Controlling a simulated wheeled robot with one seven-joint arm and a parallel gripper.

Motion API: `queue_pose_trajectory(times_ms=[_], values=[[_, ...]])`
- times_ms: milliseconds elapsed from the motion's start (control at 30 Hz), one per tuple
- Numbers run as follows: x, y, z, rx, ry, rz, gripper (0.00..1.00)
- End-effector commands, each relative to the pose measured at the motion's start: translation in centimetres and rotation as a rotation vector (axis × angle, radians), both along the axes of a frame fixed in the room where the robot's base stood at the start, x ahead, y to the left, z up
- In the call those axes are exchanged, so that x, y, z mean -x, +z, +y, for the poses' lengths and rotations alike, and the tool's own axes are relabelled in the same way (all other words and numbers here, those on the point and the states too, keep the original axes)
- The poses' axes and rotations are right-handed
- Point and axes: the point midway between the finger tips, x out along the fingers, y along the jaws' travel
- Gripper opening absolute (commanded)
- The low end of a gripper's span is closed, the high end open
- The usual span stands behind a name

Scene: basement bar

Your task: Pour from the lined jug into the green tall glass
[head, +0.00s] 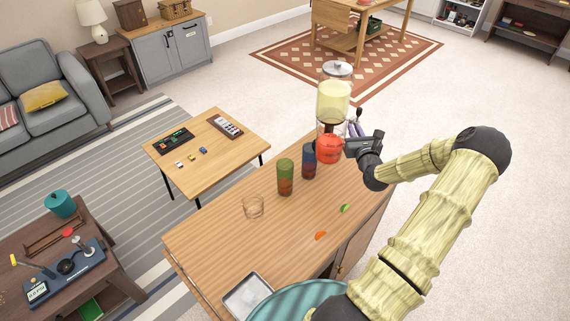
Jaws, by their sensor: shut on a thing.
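The green tall glass (285,177) stands upright on the wooden bar counter; its lower part looks dark red. My gripper (350,146) is at the counter's far end, shut on a jug (329,150) with red contents, right of the green glass and apart from it. The jug's lines are too small to make out, and I cannot tell its tilt or whether it touches the counter. My gripper hides part of its right side. No stream of liquid shows.
A blue tall glass (309,163) stands between the green glass and the jug. A dispenser with yellow liquid (333,98) rises behind. A short clear glass (253,207), orange wedge (320,236), lime wedge (345,208), metal tray (237,304) and teal round top (290,300) are nearer.

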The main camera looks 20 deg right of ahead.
Motion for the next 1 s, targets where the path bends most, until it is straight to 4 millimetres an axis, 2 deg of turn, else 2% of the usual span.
queue_pose_trajectory(times_ms=[267, 733, 1000], values=[[-0.1, 0.9, 0.0, 0.002, 0.0, -0.005, 0.0], [-0.1, 5.9, 0.0, 0.002, -0.001, -0.004, 0.0], [-0.1, 6.2, 0.0, 0.003, 0.0, -0.002, 0.0]])
